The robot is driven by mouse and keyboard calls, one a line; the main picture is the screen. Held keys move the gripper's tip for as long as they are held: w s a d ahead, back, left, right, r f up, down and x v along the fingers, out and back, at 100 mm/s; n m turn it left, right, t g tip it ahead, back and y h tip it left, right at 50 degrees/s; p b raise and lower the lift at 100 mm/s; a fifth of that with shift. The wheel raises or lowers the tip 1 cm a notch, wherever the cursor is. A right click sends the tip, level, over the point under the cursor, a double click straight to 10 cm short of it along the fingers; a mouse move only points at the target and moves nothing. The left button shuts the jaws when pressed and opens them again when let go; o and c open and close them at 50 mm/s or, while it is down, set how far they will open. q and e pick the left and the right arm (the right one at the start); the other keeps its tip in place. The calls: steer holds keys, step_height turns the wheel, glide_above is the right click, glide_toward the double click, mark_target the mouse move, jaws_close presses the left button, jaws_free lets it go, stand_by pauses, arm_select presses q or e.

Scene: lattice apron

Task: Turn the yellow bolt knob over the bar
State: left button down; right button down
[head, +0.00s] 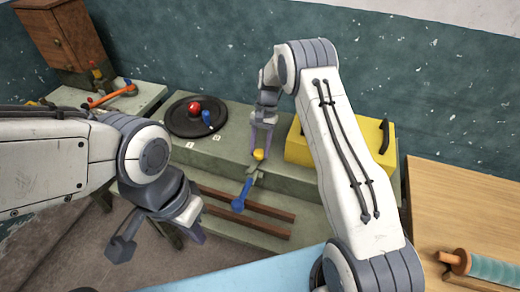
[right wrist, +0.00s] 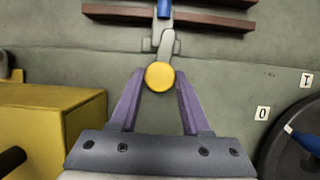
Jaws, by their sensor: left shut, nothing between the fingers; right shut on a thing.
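The yellow bolt knob (head: 258,154) is a round ball at the front edge of the grey-green bench. In the right wrist view the knob (right wrist: 160,76) sits between the two purple fingertips. My right gripper (head: 261,147) is shut on it from above. A grey metal piece (right wrist: 165,45) runs from the knob towards a blue handle (head: 241,195), which hangs over the bench front; its end also shows in the right wrist view (right wrist: 164,9). I cannot tell which part is the bar. My left gripper (head: 197,228) is shut and empty, left of the knob and apart from it.
A yellow box (head: 302,146) with a black handle stands right of the knob. A black round plate (head: 181,127) with a red ball (head: 194,107) and a blue knob (head: 208,118) lies to the left. Brown slats (head: 245,222) run below. A wooden table (head: 460,205) is at right.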

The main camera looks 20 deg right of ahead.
steer(key=shift+w+n+h, duration=0.1)
steer(key=shift+n+h, duration=0.2)
steer(key=shift+n, duration=0.3)
steer(key=shift+c, duration=1.8)
jaws_free()
steer(key=shift+r, duration=0.1)
